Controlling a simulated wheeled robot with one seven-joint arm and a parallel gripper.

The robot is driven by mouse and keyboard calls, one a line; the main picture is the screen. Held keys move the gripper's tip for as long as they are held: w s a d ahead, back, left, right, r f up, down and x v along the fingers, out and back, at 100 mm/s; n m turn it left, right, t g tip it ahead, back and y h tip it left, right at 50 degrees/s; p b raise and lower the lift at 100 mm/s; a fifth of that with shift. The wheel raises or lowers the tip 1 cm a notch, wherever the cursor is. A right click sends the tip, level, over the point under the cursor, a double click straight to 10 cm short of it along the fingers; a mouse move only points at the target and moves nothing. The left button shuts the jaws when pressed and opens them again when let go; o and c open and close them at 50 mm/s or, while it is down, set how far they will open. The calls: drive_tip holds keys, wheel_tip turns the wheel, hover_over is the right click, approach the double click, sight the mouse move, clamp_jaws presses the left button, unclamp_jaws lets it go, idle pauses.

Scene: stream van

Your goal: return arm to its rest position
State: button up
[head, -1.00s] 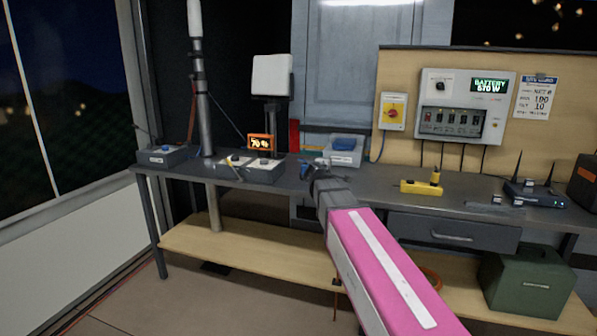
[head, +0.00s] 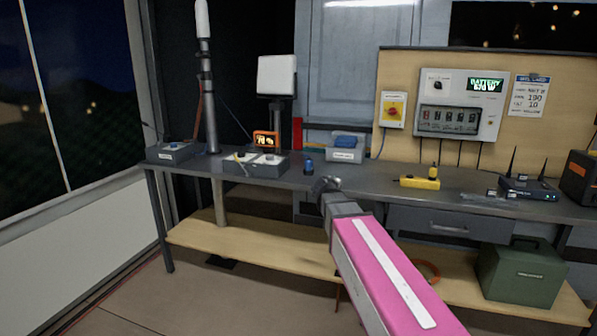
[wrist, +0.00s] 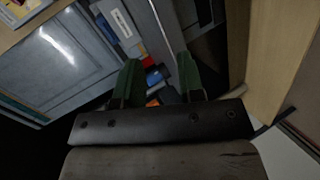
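My arm, with a pink and white forearm, reaches from the lower right of the head view toward the grey bench (head: 390,206). My gripper (head: 325,183) is above the bench's front edge, seen small and from behind. In the wrist view its two green fingers (wrist: 159,70) stand apart with a gap between them, and I see nothing held. A small blue-topped object (head: 308,167) stands on the bench just beyond and left of the gripper, apart from it. Blue also shows beyond the fingers in the wrist view (wrist: 154,76).
Grey switch boxes (head: 255,164), an orange-lit display (head: 266,140) and a bin with blue contents (head: 346,148) stand behind. A yellow device (head: 420,183) and a router (head: 528,188) are to the right. A green case (head: 522,274) sits on the lower shelf. The floor at left is clear.

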drive_tip(key=s+d+f+m+g+y, duration=0.2)
drive_tip(key=s+f+m+g, duration=0.3)
drive_tip(key=s+f, duration=0.8)
drive_tip(key=s+d+f+m+g+y, duration=0.2)
drive_tip(key=s+f+m+g, duration=0.4)
drive_tip(key=s+f, duration=0.7)
drive_tip(key=shift+s+d+f+g+y, duration=0.15)
drive_tip(key=shift+d+f+g+y, duration=0.05)
drive_tip(key=shift+f+g+y, duration=0.4)
